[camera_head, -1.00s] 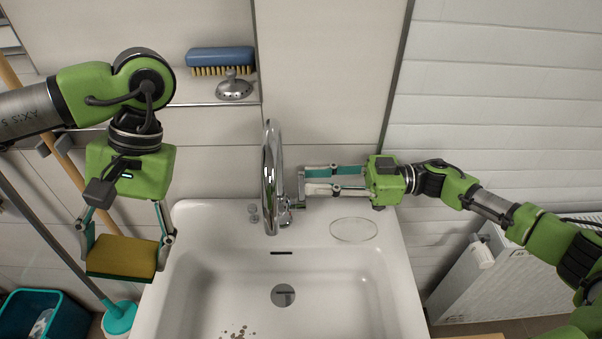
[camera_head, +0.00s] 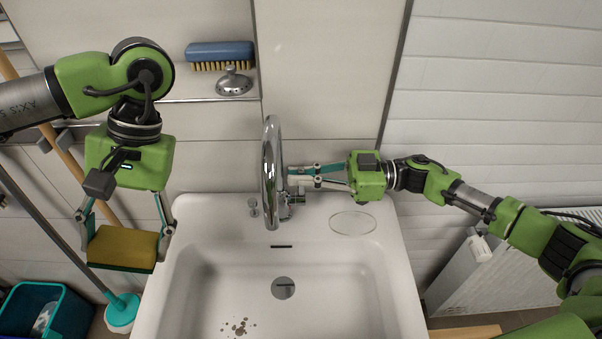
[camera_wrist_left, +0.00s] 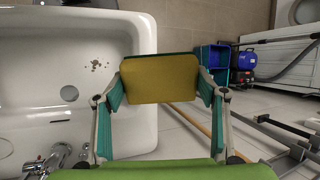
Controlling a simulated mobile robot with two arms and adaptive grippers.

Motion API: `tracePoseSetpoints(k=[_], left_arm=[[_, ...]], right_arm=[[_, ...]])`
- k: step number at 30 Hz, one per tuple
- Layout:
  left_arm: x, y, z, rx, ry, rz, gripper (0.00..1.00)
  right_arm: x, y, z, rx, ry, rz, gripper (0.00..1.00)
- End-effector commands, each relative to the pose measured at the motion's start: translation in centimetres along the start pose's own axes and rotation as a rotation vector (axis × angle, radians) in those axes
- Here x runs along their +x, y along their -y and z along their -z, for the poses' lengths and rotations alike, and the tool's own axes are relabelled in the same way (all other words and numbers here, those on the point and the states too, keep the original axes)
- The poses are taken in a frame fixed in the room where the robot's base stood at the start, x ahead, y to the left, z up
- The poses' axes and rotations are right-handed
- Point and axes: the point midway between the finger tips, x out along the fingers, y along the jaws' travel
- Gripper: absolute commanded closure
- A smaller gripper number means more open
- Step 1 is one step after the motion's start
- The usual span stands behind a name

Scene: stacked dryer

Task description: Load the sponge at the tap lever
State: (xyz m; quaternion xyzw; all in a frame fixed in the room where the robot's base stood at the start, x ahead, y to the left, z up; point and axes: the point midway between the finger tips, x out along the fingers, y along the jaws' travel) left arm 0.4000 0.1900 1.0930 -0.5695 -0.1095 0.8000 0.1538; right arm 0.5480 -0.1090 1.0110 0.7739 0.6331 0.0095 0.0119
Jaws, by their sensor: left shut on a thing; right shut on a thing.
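A yellow sponge with a green side (camera_head: 124,247) is gripped in my left gripper (camera_head: 124,232), held left of the sink in the head view. The sponge also shows between the fingers in the left wrist view (camera_wrist_left: 160,80). The chrome tap (camera_head: 270,175) stands at the back of the white sink (camera_head: 330,275). My right gripper (camera_head: 292,177) has its fingers closed around the tap's side lever (camera_head: 287,199), to the right of the spout. The exact contact is partly hidden. Brownish spots (camera_head: 238,327) lie in the basin.
A blue brush (camera_head: 220,53) and a metal shower head or plug-like piece (camera_head: 234,84) are on a wall ledge. A teal bucket (camera_head: 45,312) and a plunger (camera_head: 121,312) stand on the floor at left.

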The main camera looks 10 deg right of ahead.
Motion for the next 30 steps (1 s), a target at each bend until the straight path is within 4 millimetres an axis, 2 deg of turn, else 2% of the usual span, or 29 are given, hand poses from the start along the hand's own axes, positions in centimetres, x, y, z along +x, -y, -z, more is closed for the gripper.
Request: tracePoseSetpoints(k=[9, 18, 21, 30], left_arm=[[-0.1, 0.0, 0.0, 0.0, 0.0, 0.0, 0.52], [-0.1, 0.0, 0.0, 0.0, 0.0, 0.0, 0.52], [-0.1, 0.0, 0.0, 0.0, 0.0, 0.0, 0.52], [-0.1, 0.0, 0.0, 0.0, 0.0, 0.0, 0.52]], right_arm=[[0.0, 1.9, -0.2, -0.24, -0.001, -0.001, 1.0], [0.0, 1.9, -0.1, -0.258, 0.0, -0.001, 1.0], [0.0, 1.9, -0.1, -0.257, -0.001, -0.001, 0.76], [0.0, 1.9, -0.2, -0.255, 0.0, -0.001, 0.76]])
